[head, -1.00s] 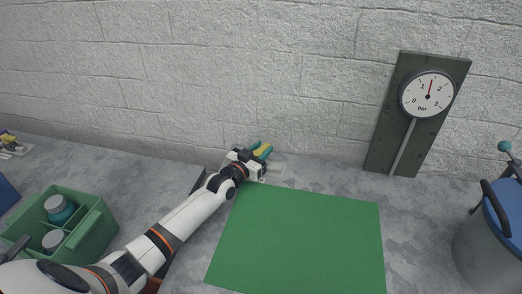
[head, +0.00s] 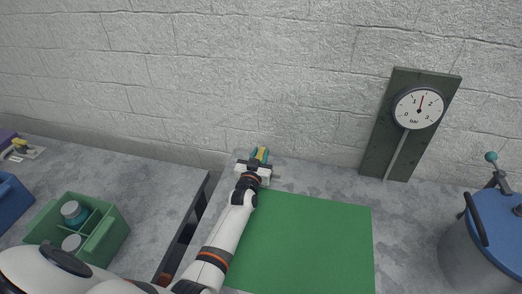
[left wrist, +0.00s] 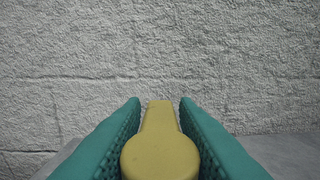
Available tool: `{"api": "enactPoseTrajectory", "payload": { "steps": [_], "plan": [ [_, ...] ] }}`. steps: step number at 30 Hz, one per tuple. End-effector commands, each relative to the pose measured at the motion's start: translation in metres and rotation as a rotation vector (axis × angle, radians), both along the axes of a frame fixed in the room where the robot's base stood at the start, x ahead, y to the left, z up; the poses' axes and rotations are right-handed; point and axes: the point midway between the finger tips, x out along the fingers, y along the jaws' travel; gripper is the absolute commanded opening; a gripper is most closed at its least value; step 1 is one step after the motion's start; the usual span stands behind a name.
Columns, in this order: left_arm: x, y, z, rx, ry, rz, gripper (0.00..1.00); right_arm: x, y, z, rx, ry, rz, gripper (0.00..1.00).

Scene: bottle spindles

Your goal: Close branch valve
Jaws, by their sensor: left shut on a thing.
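The branch valve has a yellow lever handle (head: 263,155), seen at the back of the bench against the wall. My left gripper (head: 259,157) is shut on this handle, with teal fingers on both sides of it. In the left wrist view the yellow handle (left wrist: 160,148) lies lengthwise between the teal fingers (left wrist: 159,120) and points toward the wall. The valve body is mostly hidden behind my gripper. My right gripper is not in view.
A green mat (head: 305,240) lies in front of the valve. A pressure gauge (head: 418,108) on a dark board leans at the wall, its needle near the top. A blue-lidded pot (head: 465,250) stands right. A green crate (head: 112,240) with jars stands left, beyond a gap between benches.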

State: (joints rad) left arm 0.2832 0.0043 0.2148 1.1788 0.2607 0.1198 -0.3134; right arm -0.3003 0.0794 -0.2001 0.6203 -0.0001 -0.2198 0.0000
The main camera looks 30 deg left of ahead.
Motion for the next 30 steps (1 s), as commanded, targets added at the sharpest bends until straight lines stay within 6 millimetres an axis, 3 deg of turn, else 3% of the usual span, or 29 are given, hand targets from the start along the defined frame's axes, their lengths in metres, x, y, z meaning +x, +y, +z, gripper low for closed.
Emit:
{"api": "enactPoseTrajectory", "payload": {
  "steps": [1,13,14,16,25,30],
  "plan": [
    [0.002,0.001,0.007,0.000,-0.010,0.017,0.04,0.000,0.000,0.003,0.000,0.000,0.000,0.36],
    [0.001,0.001,0.004,0.004,-0.008,0.033,0.04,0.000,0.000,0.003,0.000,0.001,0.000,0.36],
    [0.001,0.001,0.004,0.004,-0.008,0.033,0.32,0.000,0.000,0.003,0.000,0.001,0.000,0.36],
    [0.001,0.001,0.004,0.004,-0.007,0.032,0.42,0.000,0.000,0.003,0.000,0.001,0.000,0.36],
    [-0.001,0.000,0.001,0.001,-0.002,0.030,0.42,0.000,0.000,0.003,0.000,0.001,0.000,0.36],
    [-0.019,-0.006,0.000,0.001,0.000,0.030,0.42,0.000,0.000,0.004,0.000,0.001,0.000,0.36]
  ]
}}
